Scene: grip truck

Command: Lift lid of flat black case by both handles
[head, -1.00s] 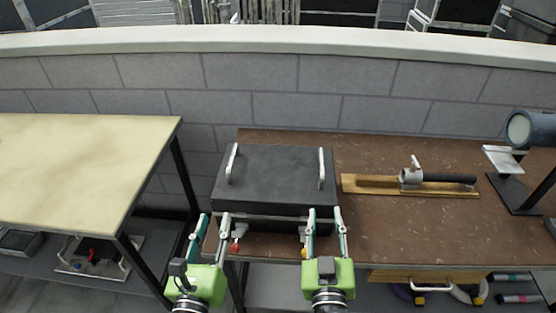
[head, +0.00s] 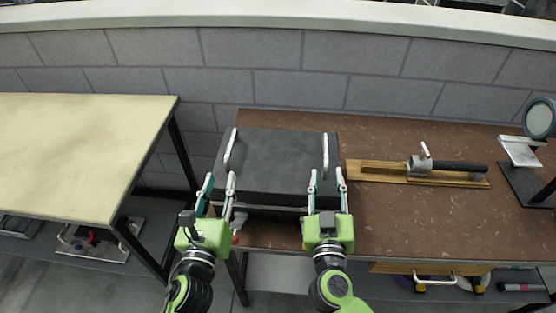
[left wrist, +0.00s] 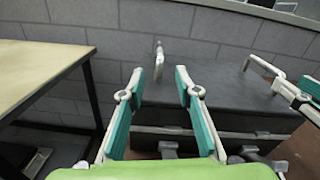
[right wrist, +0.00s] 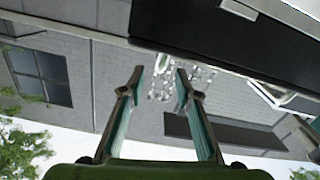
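The flat black case (head: 280,165) sits on the brown bench top, its lid closed. A silver left handle (head: 231,151) and a silver right handle (head: 326,157) run along the two sides of the lid. My left gripper (head: 219,178) is open and empty in front of the case's left side, short of the left handle. In the left wrist view the left handle (left wrist: 159,62) stands beyond the open fingers. My right gripper (head: 327,174) is open and empty at the case's front right, close to the right handle's near end. The right wrist view does not clearly show a handle.
A tool on a wooden board (head: 420,173) lies right of the case. A lamp-like stand (head: 525,155) is at the far right. A pale table (head: 80,140) stands left across a gap. A block wall (head: 280,80) rises behind the bench.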

